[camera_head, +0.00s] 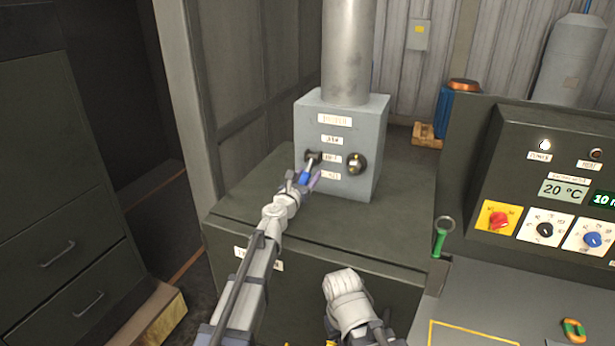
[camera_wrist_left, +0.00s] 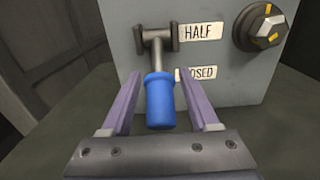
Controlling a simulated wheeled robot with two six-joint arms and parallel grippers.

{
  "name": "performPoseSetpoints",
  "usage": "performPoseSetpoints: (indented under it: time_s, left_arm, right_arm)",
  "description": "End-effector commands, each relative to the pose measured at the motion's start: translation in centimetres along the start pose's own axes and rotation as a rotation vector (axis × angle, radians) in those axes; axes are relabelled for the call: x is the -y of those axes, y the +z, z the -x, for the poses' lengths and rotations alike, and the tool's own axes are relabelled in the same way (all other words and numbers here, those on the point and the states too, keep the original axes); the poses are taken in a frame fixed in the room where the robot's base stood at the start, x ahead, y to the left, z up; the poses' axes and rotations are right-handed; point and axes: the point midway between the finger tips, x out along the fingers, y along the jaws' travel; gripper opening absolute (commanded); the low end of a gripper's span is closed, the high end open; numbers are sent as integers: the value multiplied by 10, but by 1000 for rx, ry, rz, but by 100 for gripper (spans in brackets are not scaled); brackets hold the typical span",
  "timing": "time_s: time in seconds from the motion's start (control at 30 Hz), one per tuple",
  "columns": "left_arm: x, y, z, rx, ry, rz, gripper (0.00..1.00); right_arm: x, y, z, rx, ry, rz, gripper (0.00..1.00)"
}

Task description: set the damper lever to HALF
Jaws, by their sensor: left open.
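The damper box (camera_head: 365,115) is a grey housing with a vertical pipe on top and stacked labels on its front. Its lever has a dark pivot, a metal shaft and a blue handle (camera_wrist_left: 160,100). The lever hangs down, with the handle beside and below the CLOSED label (camera_wrist_left: 200,73); the HALF label (camera_wrist_left: 200,31) is level with the pivot. My left gripper (camera_head: 303,180) is open, its two purple fingers on either side of the blue handle, with gaps visible in the left wrist view (camera_wrist_left: 160,103).
A knob (camera_head: 357,163) sits right of the lever on the box front. A control panel (camera_head: 480,160) with dials and displays stands to the right. A green-handled tool (camera_head: 441,240) is at the bench edge. Dark drawers (camera_head: 60,220) are at the left.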

Motion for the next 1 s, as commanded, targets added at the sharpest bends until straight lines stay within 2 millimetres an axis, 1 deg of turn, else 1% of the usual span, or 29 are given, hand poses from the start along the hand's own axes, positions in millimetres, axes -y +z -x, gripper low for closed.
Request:
performPoseSetpoints:
  time_s: [0.07,0.6,1.0]
  left_arm:
    - [0,0,0,0,0,0,61]
    - [0,0,1,0,0,0,0]
    - [0,0,1,0,0,0,0]
  right_arm:
    - [0,0,0,0,0,0,0]
    - [0,0,0,0,0,0,0]
    - [0,0,0,0,0,0,0]
